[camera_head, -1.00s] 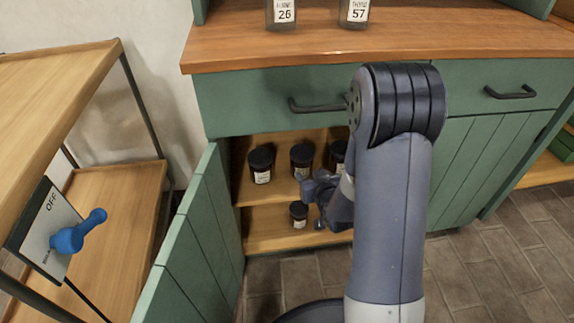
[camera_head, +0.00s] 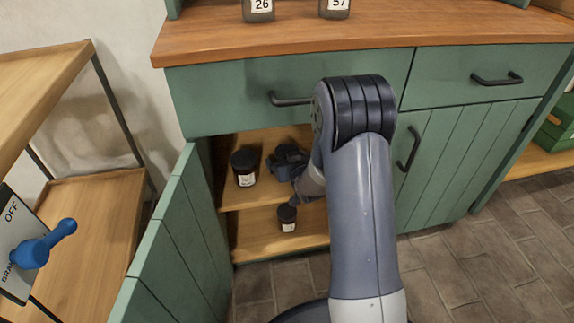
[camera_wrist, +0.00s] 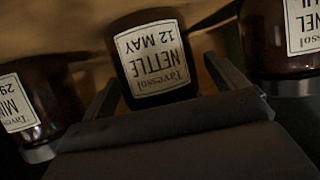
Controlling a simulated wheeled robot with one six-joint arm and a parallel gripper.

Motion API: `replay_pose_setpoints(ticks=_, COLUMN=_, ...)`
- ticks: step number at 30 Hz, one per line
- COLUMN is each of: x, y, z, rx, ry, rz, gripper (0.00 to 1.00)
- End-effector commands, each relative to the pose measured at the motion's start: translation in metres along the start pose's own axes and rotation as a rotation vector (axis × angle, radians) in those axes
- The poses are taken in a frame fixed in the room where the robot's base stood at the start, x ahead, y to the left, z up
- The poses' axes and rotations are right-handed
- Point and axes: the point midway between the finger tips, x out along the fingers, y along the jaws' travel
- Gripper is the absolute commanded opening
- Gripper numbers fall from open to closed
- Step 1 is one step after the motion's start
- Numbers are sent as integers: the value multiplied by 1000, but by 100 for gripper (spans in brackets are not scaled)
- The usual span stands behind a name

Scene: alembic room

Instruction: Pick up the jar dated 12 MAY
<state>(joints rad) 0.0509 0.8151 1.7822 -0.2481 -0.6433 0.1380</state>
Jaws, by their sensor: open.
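The jar labelled NETTLE, 12 MAY (camera_wrist: 155,58) is dark with a cream label, which reads upside down in the wrist view. It stands ahead of my gripper (camera_wrist: 165,82), roughly between the two spread fingers, with no clear contact visible. My gripper is open and holds nothing. In the head view my gripper (camera_head: 288,162) reaches into the open cabinet at the upper shelf (camera_head: 238,200). There, my gripper and arm cover the jars behind them, and I cannot make out the 12 MAY jar.
In the wrist view, neighbouring jars stand close on the left (camera_wrist: 35,105) and right (camera_wrist: 285,45). A dark-lidded jar (camera_head: 245,167) stands left of my gripper; a smaller jar (camera_head: 287,217) is on the lower shelf. The open green door (camera_head: 175,235) bounds the left; a drawer (camera_head: 235,100) is above.

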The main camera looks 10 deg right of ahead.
Motion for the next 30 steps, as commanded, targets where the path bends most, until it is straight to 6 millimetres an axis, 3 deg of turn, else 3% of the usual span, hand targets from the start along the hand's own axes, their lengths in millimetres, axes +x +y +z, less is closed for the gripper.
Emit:
replay_pose_setpoints(ticks=4, x=0, y=0, z=0, rx=0, ry=0, rz=0, gripper=92)
replay_pose_setpoints(ticks=23, x=-1, y=0, z=-1, rx=0, ry=1, rz=0, gripper=40)
replay_pose_setpoints(ticks=30, x=-1, y=0, z=-3, rx=0, ry=3, rz=0, gripper=40)
